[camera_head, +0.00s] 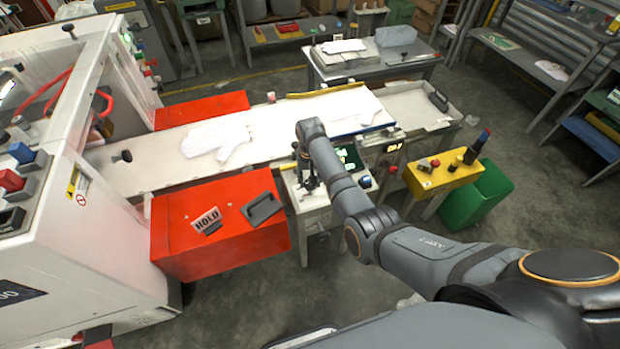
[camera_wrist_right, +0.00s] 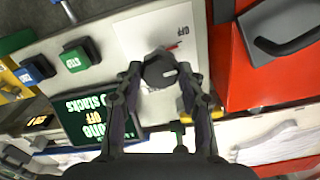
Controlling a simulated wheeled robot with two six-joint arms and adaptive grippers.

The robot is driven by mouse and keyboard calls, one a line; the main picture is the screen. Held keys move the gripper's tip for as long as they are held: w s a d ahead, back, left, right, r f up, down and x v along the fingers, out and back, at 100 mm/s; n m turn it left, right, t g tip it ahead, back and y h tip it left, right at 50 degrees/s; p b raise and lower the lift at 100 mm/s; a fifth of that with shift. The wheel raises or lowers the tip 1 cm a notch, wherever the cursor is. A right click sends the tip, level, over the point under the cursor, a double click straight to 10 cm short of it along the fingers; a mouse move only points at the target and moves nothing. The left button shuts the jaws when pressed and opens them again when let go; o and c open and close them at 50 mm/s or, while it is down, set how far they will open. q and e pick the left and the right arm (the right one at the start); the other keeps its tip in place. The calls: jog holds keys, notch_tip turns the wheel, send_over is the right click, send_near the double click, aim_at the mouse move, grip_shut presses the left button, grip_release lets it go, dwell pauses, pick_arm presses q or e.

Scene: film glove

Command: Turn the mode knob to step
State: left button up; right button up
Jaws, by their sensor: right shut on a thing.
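The mode knob (camera_wrist_right: 157,66) is a dark round knob with a pale mark, on a light panel (camera_wrist_right: 205,60) in the right wrist view. A red line and the word OFF are printed beside it; no step label is readable. My right gripper (camera_head: 308,178) reaches down onto the small control stand in the head view. In the wrist view its two fingers (camera_wrist_right: 160,76) close on the knob from both sides. In the head view the arm and gripper hide the knob. My left gripper is in neither view.
A green-lit display (camera_wrist_right: 88,118), a green button (camera_wrist_right: 75,59) and a blue button (camera_wrist_right: 37,69) lie beside the knob. White gloves (camera_head: 218,138) lie on the conveyor behind.

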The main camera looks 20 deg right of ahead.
jog(key=m+p, duration=0.2)
jog(key=m, duration=0.2)
jog(key=shift+d+r+p, duration=0.1)
jog(key=shift+r+p, duration=0.1)
jog(key=shift+p, duration=0.1)
jog(key=m+p, duration=0.1)
jog(key=m, duration=0.2)
jog(key=shift+m, duration=0.4)
jog(key=shift+f+m+p, duration=0.1)
jog(key=shift+m+p, duration=0.3)
jog(key=shift+m, duration=0.8)
jog(key=o, duration=1.2)
notch_tip(320, 180, up, 12)
jog(key=shift+f, duration=0.1)
